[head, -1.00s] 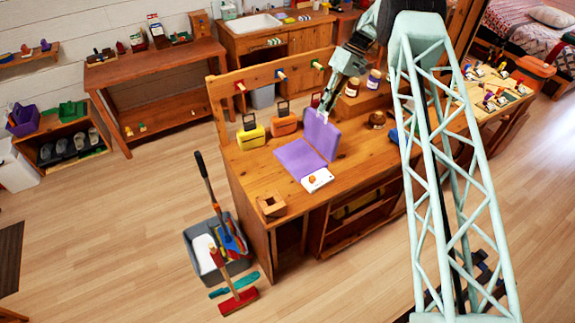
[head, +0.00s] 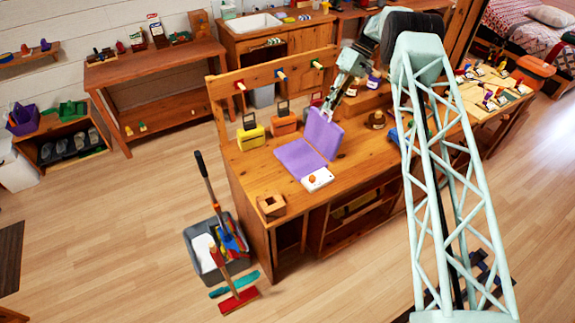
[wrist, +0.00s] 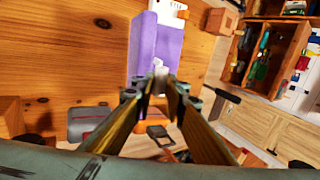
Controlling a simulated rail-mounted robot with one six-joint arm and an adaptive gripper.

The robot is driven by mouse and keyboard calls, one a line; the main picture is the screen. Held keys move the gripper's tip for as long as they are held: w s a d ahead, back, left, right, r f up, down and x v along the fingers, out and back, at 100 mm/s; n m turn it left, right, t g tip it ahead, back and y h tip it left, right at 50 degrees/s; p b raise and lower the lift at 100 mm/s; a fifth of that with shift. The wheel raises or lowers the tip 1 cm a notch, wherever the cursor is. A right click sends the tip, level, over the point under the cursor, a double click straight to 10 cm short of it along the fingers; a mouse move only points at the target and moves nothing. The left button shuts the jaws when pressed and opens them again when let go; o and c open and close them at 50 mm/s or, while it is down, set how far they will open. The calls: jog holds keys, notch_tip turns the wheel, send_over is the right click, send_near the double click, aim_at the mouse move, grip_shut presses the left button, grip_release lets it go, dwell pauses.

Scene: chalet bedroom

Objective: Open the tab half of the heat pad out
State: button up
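The purple heat pad (head: 298,158) lies folded on the wooden desk, one half flat and the tab half (head: 325,133) standing up steeply from the fold. A white control box (head: 318,179) with an orange knob sits at the flat half's front corner. My gripper (head: 325,110) is at the top edge of the raised half. In the wrist view, my gripper's fingers (wrist: 162,85) come close together on a small pale tab (wrist: 159,67) at the near edge of the purple pad (wrist: 155,45). The fingers partly hide the tab.
A yellow case (head: 250,137) and an orange case (head: 285,124) stand behind the pad. Dark jars (head: 376,120) stand to its right, and a wooden square block (head: 271,205) sits at the desk's left front. The desk (head: 252,178) is bare left of the pad.

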jog(key=shift+w+d+f+y, duration=0.15)
jog(key=shift+w+d, duration=0.15)
jog(key=shift+d, duration=0.2)
jog(key=shift+w+d+f+y, duration=0.15)
jog(key=shift+w+d, duration=0.15)
jog(key=shift+d, duration=0.15)
jog(key=d+b, duration=0.1)
jog(key=w+d+f+b, duration=0.2)
jog(key=shift+d, duration=0.15)
dwell(0.4)
